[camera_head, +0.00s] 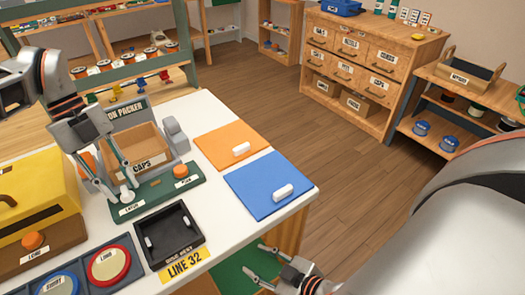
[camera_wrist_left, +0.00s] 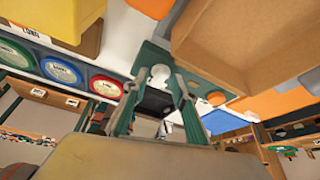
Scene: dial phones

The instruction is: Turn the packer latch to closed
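The packer (camera_head: 152,178) has a green base plate with a white latch knob (camera_head: 127,196) above a label reading LATCH. My left gripper (camera_head: 124,193) is low over the plate, its two fingers apart on either side of the knob. The left wrist view shows the white knob (camera_wrist_left: 160,72) between the separated fingertips, with a gap on both sides; contact is not visible. An orange button (camera_head: 180,171) sits on the same plate, and an open box (camera_head: 135,147) labelled CAPS stands behind. My right gripper (camera_head: 258,262) is open and empty beyond the table's front edge.
A black tray (camera_head: 169,233) sits in front of the plate. Orange (camera_head: 232,146) and blue (camera_head: 270,184) panels with white handles lie to the right. A yellow-and-brown box (camera_head: 37,212) stands left; coloured round pads (camera_head: 108,263) lie in front. Floor is clear to the right.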

